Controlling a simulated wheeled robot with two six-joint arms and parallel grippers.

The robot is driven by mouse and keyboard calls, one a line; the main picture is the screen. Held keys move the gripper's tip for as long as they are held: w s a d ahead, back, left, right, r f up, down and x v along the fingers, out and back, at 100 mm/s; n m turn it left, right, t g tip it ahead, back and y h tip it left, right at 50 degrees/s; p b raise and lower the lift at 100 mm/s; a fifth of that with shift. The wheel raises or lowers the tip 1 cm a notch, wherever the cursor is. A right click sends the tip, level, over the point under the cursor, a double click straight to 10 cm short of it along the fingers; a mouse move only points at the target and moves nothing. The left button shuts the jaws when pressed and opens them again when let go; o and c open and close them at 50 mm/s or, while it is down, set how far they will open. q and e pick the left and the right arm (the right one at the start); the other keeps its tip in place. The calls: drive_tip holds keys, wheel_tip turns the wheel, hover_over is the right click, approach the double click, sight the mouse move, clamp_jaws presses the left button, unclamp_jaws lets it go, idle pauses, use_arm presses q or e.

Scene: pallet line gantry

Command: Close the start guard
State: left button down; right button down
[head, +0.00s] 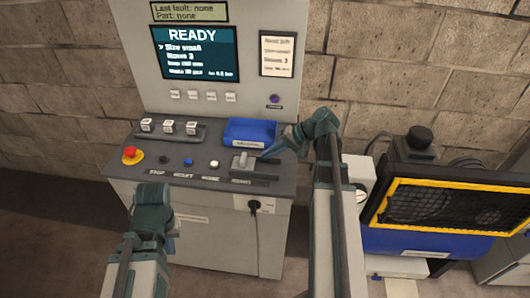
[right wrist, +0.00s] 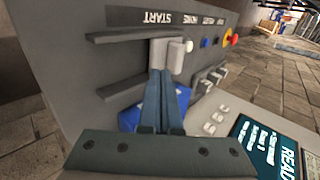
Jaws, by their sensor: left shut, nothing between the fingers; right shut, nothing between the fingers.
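The start guard (head: 243,161) is a light grey sliding piece with a raised tab, at the front right of the console. In the right wrist view the guard (right wrist: 160,52) sits between two dark rails, beside the START label (right wrist: 157,18), at the rail end nearest the white button. Bare panel shows along the rest of the track; I see no start button. My right gripper (head: 268,154) is shut and empty, its fingertips (right wrist: 162,74) right at the guard; contact is unclear. My left gripper (head: 153,195) is shut and empty, in front of the console's left side.
A blue tray (head: 235,140) stands behind the guard. A red stop button (head: 131,154), a blue button (head: 188,162) and a white button (head: 214,163) lie left of it. The screen (head: 195,53) reads READY. A yellow-framed mesh cover (head: 385,205) stands at the right.

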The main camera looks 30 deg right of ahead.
drive_tip(key=p+v, duration=0.4)
drive_tip(key=v, duration=0.3)
drive_tip(key=shift+d, duration=0.25)
drive_tip(key=shift+s+a, duration=0.1)
drive_tip(key=shift+s, duration=0.05)
drive_tip(key=s+a+f+n+g+h, duration=0.1)
drive_tip(key=s+a+f+n+h, duration=0.1)
drive_tip(key=a, duration=0.8)
drive_tip(key=s+a+f+n+g+h, duration=0.2)
drive_tip(key=s+a+f+n+h, duration=0.1)
drive_tip(key=a, duration=0.7)
drive_tip(key=s+a+f+n+g+h+b, duration=0.1)
drive_tip(key=s+a+f+n+g+h, duration=0.1)
drive_tip(key=a, duration=0.9)
drive_tip(key=s+f+n+h, duration=0.1)
drive_tip(key=s+n+h, duration=0.1)
drive_tip(key=s+n, duration=0.1)
drive_tip(key=shift+s+n, duration=0.3)
drive_tip(key=shift+s, duration=0.6)
